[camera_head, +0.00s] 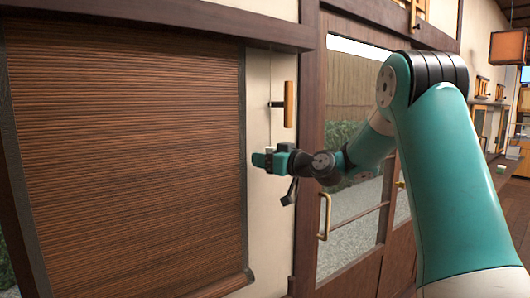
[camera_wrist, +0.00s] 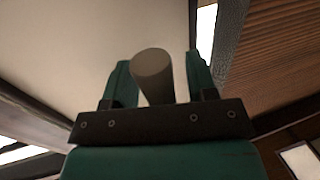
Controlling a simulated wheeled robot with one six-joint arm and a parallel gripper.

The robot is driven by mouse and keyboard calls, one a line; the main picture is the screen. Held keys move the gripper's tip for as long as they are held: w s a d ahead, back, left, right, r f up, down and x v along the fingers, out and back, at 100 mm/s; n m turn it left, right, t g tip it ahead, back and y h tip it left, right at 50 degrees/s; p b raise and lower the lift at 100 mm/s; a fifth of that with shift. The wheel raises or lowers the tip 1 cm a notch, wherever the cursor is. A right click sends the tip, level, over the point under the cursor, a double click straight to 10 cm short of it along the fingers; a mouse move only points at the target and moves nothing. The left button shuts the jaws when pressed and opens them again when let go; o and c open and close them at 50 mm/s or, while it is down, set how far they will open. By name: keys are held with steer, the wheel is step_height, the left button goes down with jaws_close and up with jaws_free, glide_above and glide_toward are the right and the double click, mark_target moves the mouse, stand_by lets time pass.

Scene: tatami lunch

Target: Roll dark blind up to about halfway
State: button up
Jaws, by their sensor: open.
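The dark blind (camera_head: 130,150), brown horizontal slats in a dark frame, hangs lowered over nearly all of its opening at the left in the head view. A thin cord (camera_head: 270,95) hangs down the cream wall just right of it. My gripper (camera_head: 268,157) is at the cord's lower end, pointing left, with its jaws open. In the wrist view, a grey-brown round pull knob (camera_wrist: 152,72) stands between the two teal fingers of the gripper (camera_wrist: 158,62). I cannot tell whether either finger touches it. The blind's slats also show there at upper right (camera_wrist: 285,60).
A wooden bar on a dark bracket (camera_head: 288,103) sticks out from the wall just above my gripper. A dark wooden post and glazed door (camera_head: 352,220) with a brass handle (camera_head: 324,215) stand to the right. A dark beam (camera_head: 180,22) runs above the blind.

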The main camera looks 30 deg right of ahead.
steer(key=shift+w, duration=0.15)
steer(key=shift+c, duration=0.4)
jaws_close()
step_height(320, 180, down, 23)
steer(key=b, duration=2.6)
steer(key=shift+r, duration=0.1)
steer(key=shift+o, duration=0.4)
jaws_free()
steer(key=shift+r, duration=0.1)
steer(key=b+v, duration=0.4)
steer(key=v, duration=1.3)
steer(key=shift+s, duration=0.25)
